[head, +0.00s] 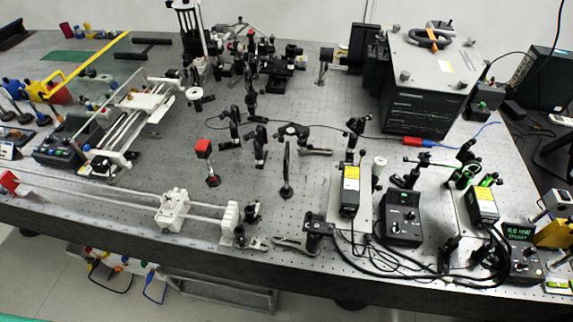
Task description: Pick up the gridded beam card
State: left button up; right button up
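I cannot make out for certain a card with a grid. A small flat yellow-green and white piece (557,287) lies at the right front edge of the bench, partly cut off by the picture's edge. A small whitish card-like piece (8,152) shows at the far left edge. Both are too small to tell whether they bear a grid. Neither of my grippers is in the head view.
The optical bench (330,90) is crowded. A large grey instrument box (430,80) stands at the back right. A power meter (522,245) and a black control box (402,222) stand at the front right, with cables around them. A rail with white carriages (172,208) runs along the front left.

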aim_at(285, 192)
jog(key=k+l+z, duration=0.1)
jog(key=l, duration=1.65)
